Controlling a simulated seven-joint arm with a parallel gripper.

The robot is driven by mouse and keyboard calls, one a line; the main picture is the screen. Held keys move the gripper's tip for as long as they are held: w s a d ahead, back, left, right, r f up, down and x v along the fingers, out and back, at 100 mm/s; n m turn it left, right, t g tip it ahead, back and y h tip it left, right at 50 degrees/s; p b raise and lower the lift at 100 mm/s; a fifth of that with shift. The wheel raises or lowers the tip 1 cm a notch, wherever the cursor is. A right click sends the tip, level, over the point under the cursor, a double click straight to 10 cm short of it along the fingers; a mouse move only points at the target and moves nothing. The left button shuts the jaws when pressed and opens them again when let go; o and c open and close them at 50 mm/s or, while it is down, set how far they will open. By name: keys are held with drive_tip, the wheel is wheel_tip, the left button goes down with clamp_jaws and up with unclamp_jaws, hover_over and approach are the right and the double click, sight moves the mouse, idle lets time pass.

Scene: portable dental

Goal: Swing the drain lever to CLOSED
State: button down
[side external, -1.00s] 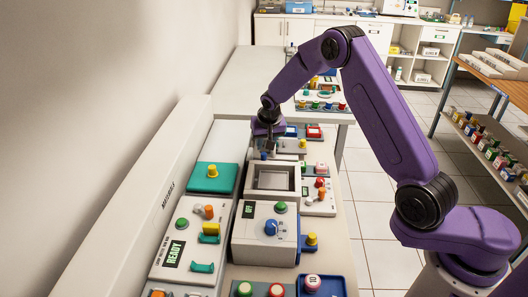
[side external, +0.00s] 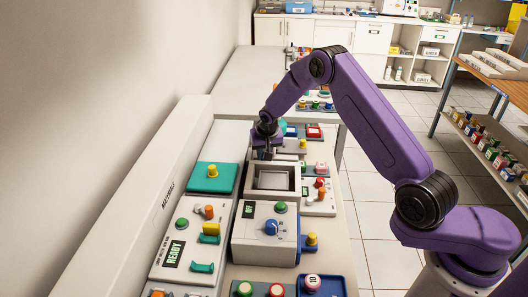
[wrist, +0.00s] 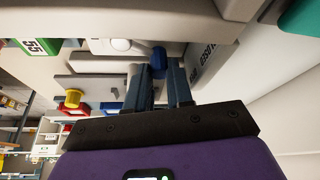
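The drain lever's blue handle (wrist: 158,58) shows in the wrist view, beside a round white part (wrist: 121,44). Partly covered printed lettering (wrist: 205,58) is on the pale panel to the right of the handle. My gripper (wrist: 158,72) is open, with its two dark fingers on either side of the handle's line; I cannot tell whether either finger touches it. In the side external view my gripper (side external: 268,155) points down just behind the grey box with an open top (side external: 272,180). The lever is hidden there by the gripper and box.
A teal block with a yellow knob (side external: 213,178) stands left of the box. A white unit with a blue dial (side external: 270,230) is in front. A panel with red and orange knobs (side external: 319,195) lies to the right. The wall (side external: 90,120) runs along the left.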

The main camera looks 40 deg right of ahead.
drive_tip(key=shift+s+a+n, duration=0.1)
drive_tip(key=shift+n, duration=0.2)
drive_tip(key=shift+s+a+n+y, duration=0.2)
drive_tip(key=shift+n+y, duration=0.15)
drive_tip(key=shift+n, duration=0.4)
drive_tip(key=shift+s+a+n+y, duration=0.1)
drive_tip(key=shift+a+n+y, duration=0.2)
drive_tip(key=shift+n, duration=0.5)
drive_tip(key=shift+s+a+n+y, duration=0.15)
drive_tip(key=shift+n+y, duration=0.2)
drive_tip(key=shift+n, duration=0.4)
drive_tip(key=shift+s+a+n, duration=0.1)
drive_tip(key=shift+n, duration=0.2)
drive_tip(key=c, duration=1.3)
unclamp_jaws()
drive_tip(key=shift+r, duration=0.1)
drive_tip(key=v, duration=1.7)
drive_tip(key=shift+s+d, duration=0.25)
drive_tip(key=shift+s, duration=0.2)
